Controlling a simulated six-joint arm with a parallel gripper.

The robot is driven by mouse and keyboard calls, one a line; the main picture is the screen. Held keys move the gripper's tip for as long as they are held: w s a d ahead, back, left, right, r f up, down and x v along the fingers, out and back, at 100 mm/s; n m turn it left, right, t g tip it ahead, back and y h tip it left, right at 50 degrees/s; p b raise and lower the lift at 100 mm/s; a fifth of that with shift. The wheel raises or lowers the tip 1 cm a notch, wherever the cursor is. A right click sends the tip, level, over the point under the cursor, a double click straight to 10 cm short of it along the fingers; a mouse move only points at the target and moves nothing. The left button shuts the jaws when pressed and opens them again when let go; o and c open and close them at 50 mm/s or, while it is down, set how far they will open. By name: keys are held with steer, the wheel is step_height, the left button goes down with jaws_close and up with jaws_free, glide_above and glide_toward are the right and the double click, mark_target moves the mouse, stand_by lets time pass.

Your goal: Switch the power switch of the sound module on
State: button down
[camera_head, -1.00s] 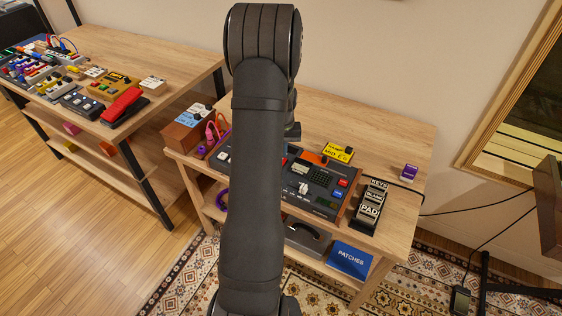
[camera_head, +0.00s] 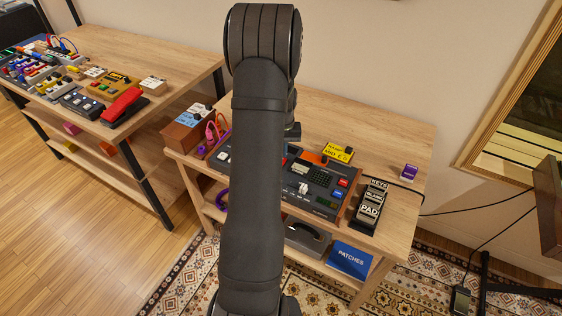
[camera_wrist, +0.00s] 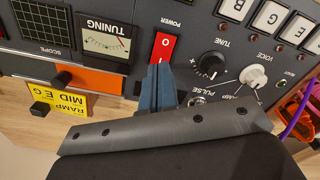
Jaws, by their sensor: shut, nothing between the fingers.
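The sound module (camera_head: 322,202) is a dark grey panel on the wooden bench, partly hidden behind my arm in the head view. In the wrist view its panel (camera_wrist: 208,40) appears upside down. The red power rocker switch (camera_wrist: 164,46), under the word POWER, sits in the upper middle of that view. My gripper (camera_wrist: 159,68) has blue fingers that are shut and empty. The fingertips are at the near edge of the red switch; I cannot tell whether they touch it. Which side of the rocker is pressed in is not clear. The head view hides the fingers behind my arm.
Beside the switch are a tuning meter (camera_wrist: 104,42), a black tune knob (camera_wrist: 211,65) and a white voice knob (camera_wrist: 253,76). An orange block (camera_wrist: 92,78) and a yellow box (camera_wrist: 58,98) lie close by. Pedals (camera_head: 370,206) stand at the bench's right.

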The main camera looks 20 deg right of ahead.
steer(key=shift+f, duration=0.9)
stand_by(0.3)
steer(key=shift+r, duration=3.5)
step_height(320, 180, down, 7)
steer(key=shift+r, duration=0.15)
